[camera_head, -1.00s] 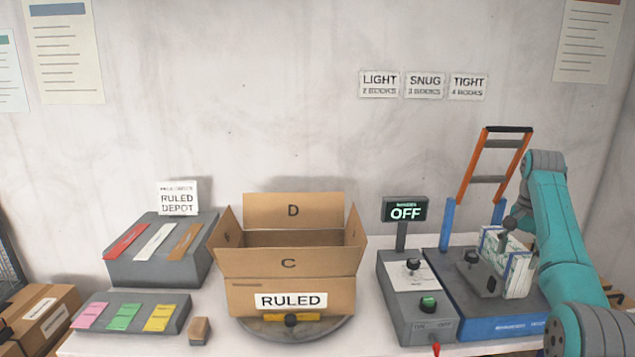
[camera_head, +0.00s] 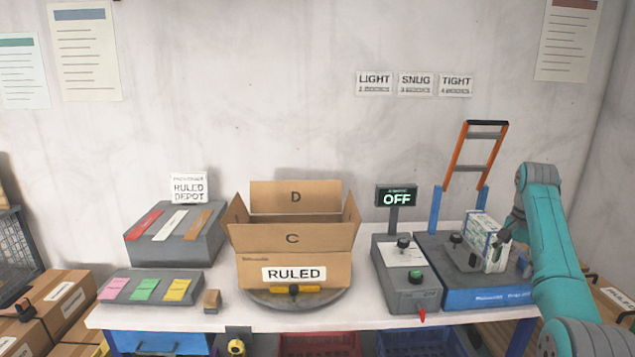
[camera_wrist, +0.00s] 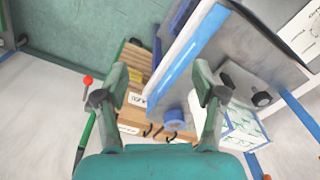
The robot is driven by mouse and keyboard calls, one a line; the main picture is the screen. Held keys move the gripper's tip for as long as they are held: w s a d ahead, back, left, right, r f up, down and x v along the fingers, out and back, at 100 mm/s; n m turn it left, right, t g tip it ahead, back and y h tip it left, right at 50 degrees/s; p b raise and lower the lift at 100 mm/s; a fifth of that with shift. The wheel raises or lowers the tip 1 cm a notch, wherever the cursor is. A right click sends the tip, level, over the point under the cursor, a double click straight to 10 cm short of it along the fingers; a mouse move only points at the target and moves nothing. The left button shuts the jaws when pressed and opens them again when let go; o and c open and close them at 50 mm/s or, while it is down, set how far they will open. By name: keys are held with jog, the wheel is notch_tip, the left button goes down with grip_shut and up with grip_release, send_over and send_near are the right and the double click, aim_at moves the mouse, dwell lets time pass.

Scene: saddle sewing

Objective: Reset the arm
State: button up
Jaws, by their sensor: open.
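My gripper (camera_wrist: 161,92) is open in the wrist view, with its two fingers wide apart and nothing held between them. Past the fingers are the table's edge and boxes below it. In the head view my teal arm reaches in from the right, and the gripper is mostly hidden beside a white and green patterned block (camera_head: 484,242). The block stands on the blue-fronted machine (camera_head: 490,299). It also shows in the wrist view (camera_wrist: 243,128), to the right of the right finger; I cannot tell whether they touch.
An open carton labelled RULED (camera_head: 294,252) stands on a round turntable mid-table. A control box (camera_head: 408,285) with a sign reading OFF (camera_head: 397,197) is left of the machine. An orange-railed frame (camera_head: 476,155) rises behind it. Cardboard boxes (camera_wrist: 137,110) sit below the table.

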jog(key=s+a+f+n+t, duration=0.1)
jog(key=a+f, duration=0.2)
jog(key=f, duration=0.7)
jog(key=s+a+f+n+t, duration=0.1)
jog(key=a+f, duration=0.1)
jog(key=f, duration=0.8)
jog(key=s+a+f+n+t, duration=0.1)
jog(key=a+f, duration=0.2)
jog(key=f, duration=0.7)
jog(key=s+a+f+n+t+h, duration=0.1)
jog(key=s+a+f+t, duration=0.1)
jog(key=s+a+f, duration=0.55)
jog(key=s+a+f+n+t, duration=0.15)
jog(key=s+a+f, duration=0.25)
jog(key=s+f, duration=0.6)
jog(key=s+a+r+n+t, duration=0.15)
jog(key=s+a, duration=0.25)
jog(key=s, duration=0.8)
jog(key=s+a+r+n+t, duration=0.1)
jog(key=s+a+r+t, duration=0.2)
jog(key=s, duration=1)
jog(key=s+a+r+n+t, duration=0.1)
jog(key=s+a+r, duration=0.1)
jog(key=s+r, duration=0.7)
jog(key=s+a+r+n+t+y, duration=0.1)
jog(key=s+a+r+n+t, duration=0.1)
jog(key=s+r, duration=0.7)
notch_tip(320, 180, up, 7)
jog(key=shift+f, duration=0.2)
